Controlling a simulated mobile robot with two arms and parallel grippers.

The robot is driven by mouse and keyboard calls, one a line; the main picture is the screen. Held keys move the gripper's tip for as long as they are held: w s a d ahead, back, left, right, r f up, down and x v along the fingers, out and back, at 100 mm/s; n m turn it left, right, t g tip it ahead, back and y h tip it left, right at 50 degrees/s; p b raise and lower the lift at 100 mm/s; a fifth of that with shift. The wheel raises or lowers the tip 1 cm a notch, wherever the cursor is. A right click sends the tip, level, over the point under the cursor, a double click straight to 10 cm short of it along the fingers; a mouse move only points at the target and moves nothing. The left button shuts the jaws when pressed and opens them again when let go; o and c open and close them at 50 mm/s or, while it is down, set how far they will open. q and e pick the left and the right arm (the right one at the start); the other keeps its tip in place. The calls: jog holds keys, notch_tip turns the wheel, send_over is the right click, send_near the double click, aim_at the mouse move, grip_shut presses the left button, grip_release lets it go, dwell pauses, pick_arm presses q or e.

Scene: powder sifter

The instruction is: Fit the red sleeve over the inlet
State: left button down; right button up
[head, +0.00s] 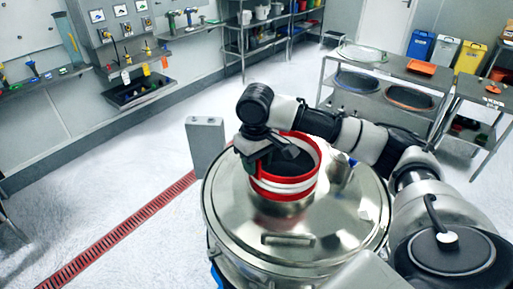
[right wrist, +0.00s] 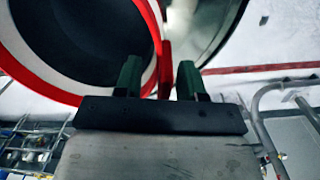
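The red sleeve (head: 285,194), with a white band, stands around the round inlet on the steel sifter lid (head: 235,215). Its dark opening faces up, and a little metal shows below its lower red edge. In the right wrist view its red and white rim (right wrist: 35,85) fills the upper left. My right gripper (head: 262,165) is at the sleeve's left side in the head view. In the right wrist view its two green-tipped fingers (right wrist: 160,72) stand apart, one over the opening and one outside the rim, with gaps visible. My left gripper is not in view.
A lid handle (head: 288,240) lies in front of the sleeve. A grey box-like post (head: 206,145) stands behind the lid's left edge. A steel table (head: 400,70) with round sieves is at the back right. Open floor lies to the left, crossed by a red drain grate (head: 125,230).

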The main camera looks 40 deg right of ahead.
notch_tip(320, 180, up, 5)
jog(key=shift+w+b, duration=0.1)
jog(key=shift+b, duration=0.85)
notch_tip(320, 180, up, 5)
jog(key=shift+a+f, duration=0.1)
jog(key=shift+r+p, duration=0.35)
jog(key=shift+r, duration=0.4)
